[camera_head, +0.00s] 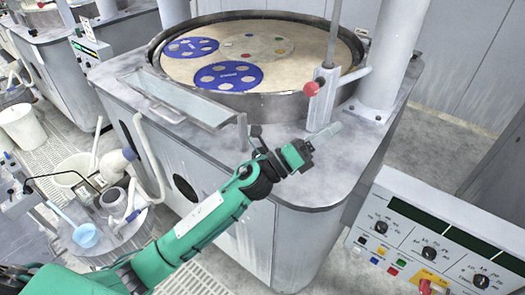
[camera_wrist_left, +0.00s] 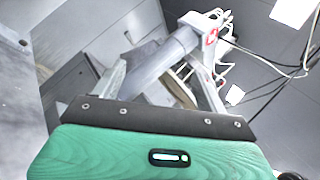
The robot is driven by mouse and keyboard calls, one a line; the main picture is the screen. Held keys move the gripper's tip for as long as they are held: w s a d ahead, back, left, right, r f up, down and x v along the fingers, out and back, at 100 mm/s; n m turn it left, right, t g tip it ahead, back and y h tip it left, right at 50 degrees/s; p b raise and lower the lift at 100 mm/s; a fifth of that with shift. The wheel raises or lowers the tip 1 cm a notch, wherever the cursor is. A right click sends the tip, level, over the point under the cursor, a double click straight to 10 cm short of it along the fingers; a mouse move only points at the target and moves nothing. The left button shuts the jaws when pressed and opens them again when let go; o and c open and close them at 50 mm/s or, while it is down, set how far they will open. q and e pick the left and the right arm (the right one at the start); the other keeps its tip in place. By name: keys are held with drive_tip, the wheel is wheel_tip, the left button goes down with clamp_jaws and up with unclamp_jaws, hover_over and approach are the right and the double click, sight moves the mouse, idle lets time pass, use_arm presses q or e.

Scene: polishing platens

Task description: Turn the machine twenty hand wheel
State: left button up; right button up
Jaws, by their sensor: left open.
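The polishing machine (camera_head: 240,148) stands in front of me with a round platen basin on its grey top. A red knob (camera_head: 311,88) sits on a bracket at the foot of an upright rod, at the basin's right front. I cannot make out a clear hand wheel in either view. My left gripper (camera_head: 303,152) is over the front of the machine top, below the red knob in the picture. In the left wrist view my left gripper (camera_wrist_left: 162,88) has its two fingers apart. A grey cylindrical part (camera_wrist_left: 165,62) shows beyond them. My right gripper is out of view.
Blue perforated discs (camera_head: 228,76) lie in the basin (camera_head: 275,105). A tilted metal trough (camera_head: 180,100) is on the machine's left. A control panel (camera_head: 440,235) with dials stands at the lower right. Buckets and a side stand (camera_head: 110,225) are at the left.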

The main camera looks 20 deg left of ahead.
use_arm(q)
drive_tip(key=s+d+m+g+h, duration=0.1)
drive_tip(key=d+m+g+h, duration=0.3)
drive_tip(key=m+g, duration=0.6)
drive_tip(key=m+g+y, duration=0.5)
drive_tip(key=m+y, duration=1.3)
drive_tip(key=y, duration=0.4)
approach(262, 153)
wheel_tip(262, 153, down, 8)
drive_tip(key=p, duration=0.5)
drive_tip(key=shift+s+d+f, duration=0.1)
drive_tip(key=shift+f, duration=0.55)
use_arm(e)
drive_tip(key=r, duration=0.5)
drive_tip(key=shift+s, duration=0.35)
